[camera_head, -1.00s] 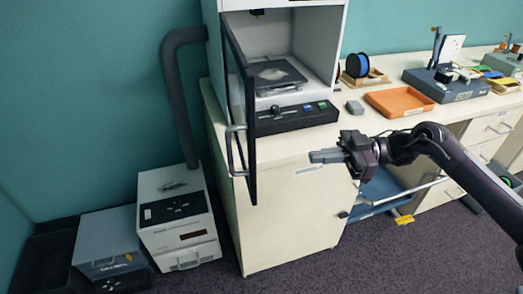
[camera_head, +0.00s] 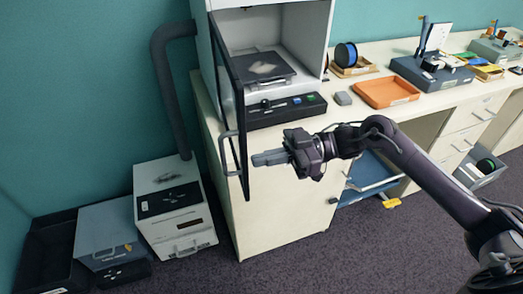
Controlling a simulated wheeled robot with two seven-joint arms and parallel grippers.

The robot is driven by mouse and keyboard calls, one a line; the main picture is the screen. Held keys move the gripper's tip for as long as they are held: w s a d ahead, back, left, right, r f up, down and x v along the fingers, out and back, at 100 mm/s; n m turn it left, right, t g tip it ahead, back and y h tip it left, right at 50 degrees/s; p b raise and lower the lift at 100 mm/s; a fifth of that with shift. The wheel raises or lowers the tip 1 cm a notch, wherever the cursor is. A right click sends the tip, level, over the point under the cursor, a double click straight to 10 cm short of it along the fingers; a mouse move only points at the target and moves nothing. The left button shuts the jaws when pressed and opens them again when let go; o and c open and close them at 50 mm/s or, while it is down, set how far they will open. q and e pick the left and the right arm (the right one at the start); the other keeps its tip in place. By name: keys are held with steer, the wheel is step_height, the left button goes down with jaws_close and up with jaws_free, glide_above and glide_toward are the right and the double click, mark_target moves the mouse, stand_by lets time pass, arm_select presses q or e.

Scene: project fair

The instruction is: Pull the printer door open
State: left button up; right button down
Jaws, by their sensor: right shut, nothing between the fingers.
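The printer (camera_head: 318,40) is a white cabinet on the counter at the upper middle, with a dark build plate (camera_head: 263,68) inside and a black control panel (camera_head: 287,109) below. Its dark-framed door (camera_head: 239,130) stands swung open on the left side, close to edge-on to me. The door's grey handle (camera_head: 225,152) is on the door's left face. My right gripper (camera_head: 258,159) is shut and empty, just right of the door's lower part, pointing left. From this view I cannot tell whether its tips touch the door. My left gripper is not in view.
An orange tray (camera_head: 386,92), a small grey block (camera_head: 343,98) and a blue spool (camera_head: 346,54) lie on the counter. A white filter box (camera_head: 172,205) and a blue-grey box (camera_head: 108,232) stand on the floor at left. A blue shelf (camera_head: 372,172) sits under the counter.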

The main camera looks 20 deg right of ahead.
steer(key=shift+a, duration=0.45)
steer(key=shift+m+t, duration=0.6)
steer(key=shift+t, duration=0.3)
steer(key=a+p, duration=0.2)
steer(key=a, duration=0.1)
steer(key=a+p, duration=0.1)
steer(key=p, duration=0.1)
steer(key=shift+a+r, duration=0.35)
steer(key=a, duration=0.3)
steer(key=w+a, duration=0.1)
steer(key=a, duration=0.1)
steer(key=shift+f+b, duration=0.4)
steer(key=shift+s, duration=0.15)
